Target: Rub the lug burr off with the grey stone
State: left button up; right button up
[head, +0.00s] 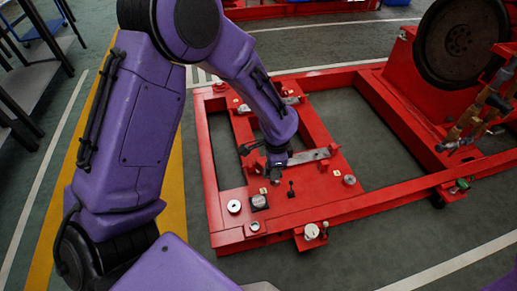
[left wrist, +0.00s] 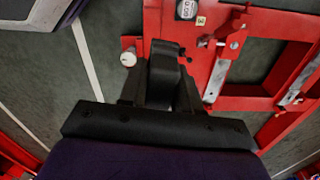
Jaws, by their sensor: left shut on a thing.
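My left gripper (head: 275,168) reaches down from above over the red pumpset base (head: 228,226). In the left wrist view its two black fingers (left wrist: 163,84) are shut on a dark grey block, the grey stone (left wrist: 166,52), which sticks out past the fingertips. The stone is close to the red frame; I cannot tell whether it touches. A bare metal bar (head: 313,157) lies on the frame just right of the gripper. I cannot make out the burr or tell which part is its lug. My right gripper is not in view.
A large dark flywheel (head: 460,42) stands on the base at the right, beside brass-coloured fittings (head: 470,118). A white round cap (head: 311,231) sits at the front edge. Green floor lies open in front.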

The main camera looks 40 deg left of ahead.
pick_arm(q)
jog(key=s+f+m+b, duration=0.2)
jog(key=f+m+b, duration=0.2)
jog(key=f, duration=0.5)
jog(key=s+a+f+m+b, duration=0.1)
jog(key=s+f+m+b, duration=0.1)
jog(key=f+m+b, duration=0.2)
jog(key=s+f+m+b, duration=0.1)
jog(key=f+m+b, duration=0.2)
jog(key=f+b, duration=0.4)
jog(key=shift+s+a+f+m, duration=0.1)
jog(key=shift+s+f+m, duration=0.1)
jog(key=shift+f, duration=1.45)
jog(key=shift+s+a+f+m, duration=0.1)
jog(key=shift+s+f+m, duration=0.1)
jog(key=shift+f, duration=1.45)
notch_tip(320, 180, down, 3)
jog(key=b, duration=0.4)
jog(key=shift+f+b, duration=0.15)
jog(key=shift+b, duration=0.2)
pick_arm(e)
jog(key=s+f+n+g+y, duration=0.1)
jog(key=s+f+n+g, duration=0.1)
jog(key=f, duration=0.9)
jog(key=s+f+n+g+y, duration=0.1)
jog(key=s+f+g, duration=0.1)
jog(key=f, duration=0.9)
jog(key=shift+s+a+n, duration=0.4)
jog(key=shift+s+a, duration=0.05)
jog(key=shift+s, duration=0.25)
